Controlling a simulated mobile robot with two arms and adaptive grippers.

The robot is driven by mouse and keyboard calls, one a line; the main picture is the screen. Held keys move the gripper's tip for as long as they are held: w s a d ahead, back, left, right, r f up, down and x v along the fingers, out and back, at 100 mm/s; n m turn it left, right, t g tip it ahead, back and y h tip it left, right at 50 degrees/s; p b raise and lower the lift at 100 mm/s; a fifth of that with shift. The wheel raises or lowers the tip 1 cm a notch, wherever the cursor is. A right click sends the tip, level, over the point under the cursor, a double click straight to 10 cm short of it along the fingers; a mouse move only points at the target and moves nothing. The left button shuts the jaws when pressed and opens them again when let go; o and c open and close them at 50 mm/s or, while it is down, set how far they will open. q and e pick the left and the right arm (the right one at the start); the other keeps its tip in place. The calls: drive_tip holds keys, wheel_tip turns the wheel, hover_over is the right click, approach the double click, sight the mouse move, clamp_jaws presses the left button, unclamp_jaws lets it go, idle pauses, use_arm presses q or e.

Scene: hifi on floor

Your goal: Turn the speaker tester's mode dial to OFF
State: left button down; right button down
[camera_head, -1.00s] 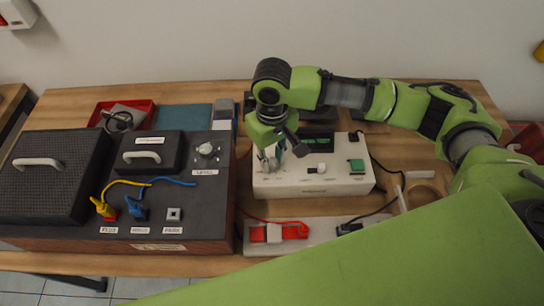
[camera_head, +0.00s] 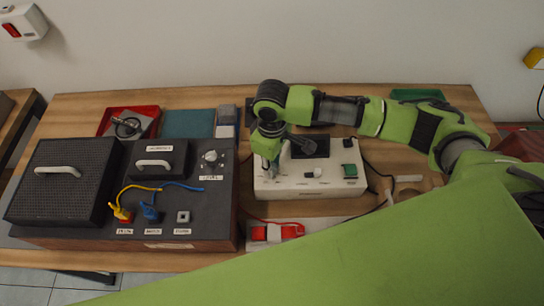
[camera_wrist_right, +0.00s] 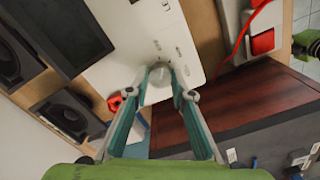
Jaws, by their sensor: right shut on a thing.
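The speaker tester is a white box (camera_head: 315,186) right of the big dark unit in the head view, with a dark display (camera_head: 310,147), a white knob and a green button on top. My right gripper (camera_head: 268,168) reaches down onto its left part. In the right wrist view, the gripper (camera_wrist_right: 160,88) is shut on a round, pale mode dial (camera_wrist_right: 159,75) on the white panel (camera_wrist_right: 125,62). The dial's markings are too small to read, and in the head view the gripper hides it. My left gripper is not in view.
The dark unit (camera_head: 205,225) carries a mesh panel, a level knob and yellow and blue plugs. A red tray (camera_head: 103,124) and a teal mat (camera_head: 188,123) lie behind it.

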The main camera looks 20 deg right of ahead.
drive_tip(key=shift+r+n+p, duration=0.1)
drive_tip(key=shift+n+p, duration=1.1)
drive_tip(key=shift+n, duration=0.4)
drive_tip(key=c, duration=1.8)
unclamp_jaws()
drive_tip(key=shift+o, duration=0.2)
wheel_tip(320, 180, up, 12)
